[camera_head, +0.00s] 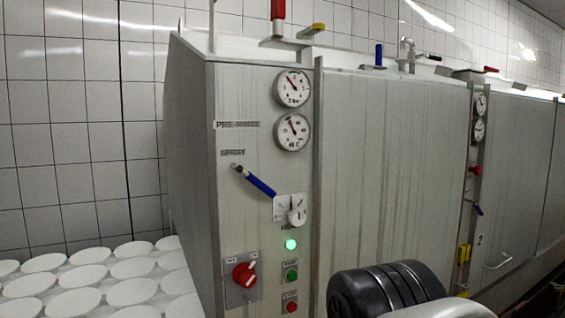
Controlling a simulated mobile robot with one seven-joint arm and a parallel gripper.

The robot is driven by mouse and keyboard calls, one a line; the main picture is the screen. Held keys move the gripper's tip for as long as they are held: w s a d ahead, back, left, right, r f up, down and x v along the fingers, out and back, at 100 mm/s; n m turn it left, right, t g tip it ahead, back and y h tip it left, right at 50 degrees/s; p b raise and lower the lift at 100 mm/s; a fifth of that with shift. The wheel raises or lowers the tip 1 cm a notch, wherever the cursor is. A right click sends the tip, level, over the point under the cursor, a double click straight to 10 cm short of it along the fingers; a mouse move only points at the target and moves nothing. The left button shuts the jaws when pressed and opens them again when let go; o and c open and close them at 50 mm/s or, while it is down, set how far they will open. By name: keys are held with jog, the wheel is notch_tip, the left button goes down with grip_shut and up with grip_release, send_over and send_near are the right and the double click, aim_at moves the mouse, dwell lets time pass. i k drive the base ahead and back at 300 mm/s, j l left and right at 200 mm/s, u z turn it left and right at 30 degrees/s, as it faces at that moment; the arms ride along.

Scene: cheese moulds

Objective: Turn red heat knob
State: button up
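A red rotary knob (244,275) with a pale pointer handle sits on a square grey plate, low on the front of the near machine. Its pale handle is tilted, upper end to the right. Small lettering above it is too blurred to read surely. A smaller red knob or button (475,171) is on the farther machine section at right. I cannot tell from a label which one is the heat knob. A black and grey part of my arm shows at the bottom, right of the red knob and apart from it in the picture. My gripper's fingers are not in view.
Right of the red knob are a lit green lamp (291,244), a green button (292,276) and a red button (291,307). White round moulds (75,301) stand at lower left.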

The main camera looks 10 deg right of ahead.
aim_at(478, 171)
jog(key=k+j+z, duration=0.15)
jog(key=z, duration=1.45)
jog(key=k+l, duration=0.05)
jog(key=l, duration=0.05)
